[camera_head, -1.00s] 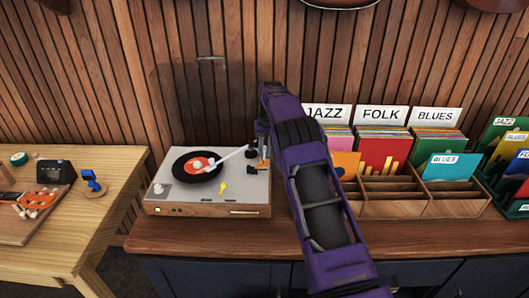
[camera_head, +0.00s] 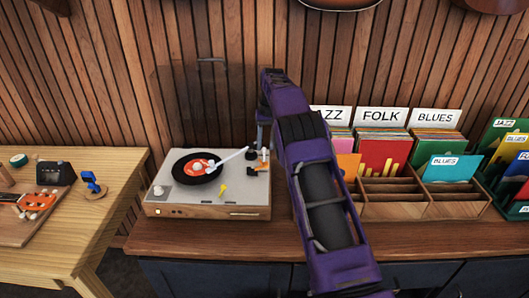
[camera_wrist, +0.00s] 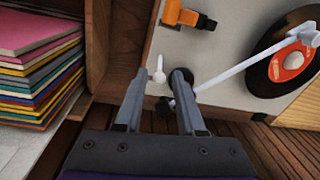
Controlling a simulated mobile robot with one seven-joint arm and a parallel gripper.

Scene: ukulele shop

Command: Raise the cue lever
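The turntable (camera_head: 205,210), with a light grey top and wooden front, stands on the cabinet. Its white tonearm (camera_head: 232,157) reaches over the black record with an orange label (camera_head: 200,167). In the wrist view, a small white lever with a round end (camera_wrist: 159,76), seemingly the cue lever, stands by the turntable's edge near the tonearm's base. My gripper (camera_wrist: 161,84) is open, its two grey fingers on either side of this lever in that view. Whether they touch it I cannot tell.
An orange part with a black tip (camera_wrist: 182,14) sits on the deck near the lever. A wooden record bin (camera_head: 395,207) stands close on the right, its stacked sleeves (camera_wrist: 35,65) showing in the wrist view. A slatted wall (camera_head: 200,100) is behind. A wooden table (camera_head: 75,245) is left.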

